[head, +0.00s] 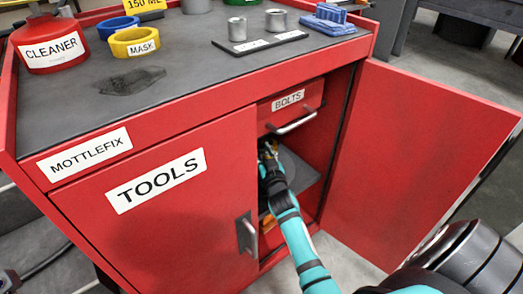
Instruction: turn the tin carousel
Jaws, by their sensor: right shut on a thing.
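The tin carousel (302,172) shows as a grey round plate inside the open right-hand compartment of the red cabinet, below the BOLTS drawer. Its left part is hidden by my arm and the cabinet's front. My right gripper (268,155) reaches into this compartment at the plate's left side. It is shut on a part of the carousel; its fingertips are small and dark, so the exact spot held is unclear. Something orange (268,222) shows low in the compartment, mostly hidden. My left gripper is out of view.
The red door (425,150) stands wide open at the right. The TOOLS door (165,215) is shut, its handle (247,235) close to my right arm. The BOLTS drawer handle (292,121) juts out above. A cleaner can (48,45), tape rolls and metal cylinders stand on top.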

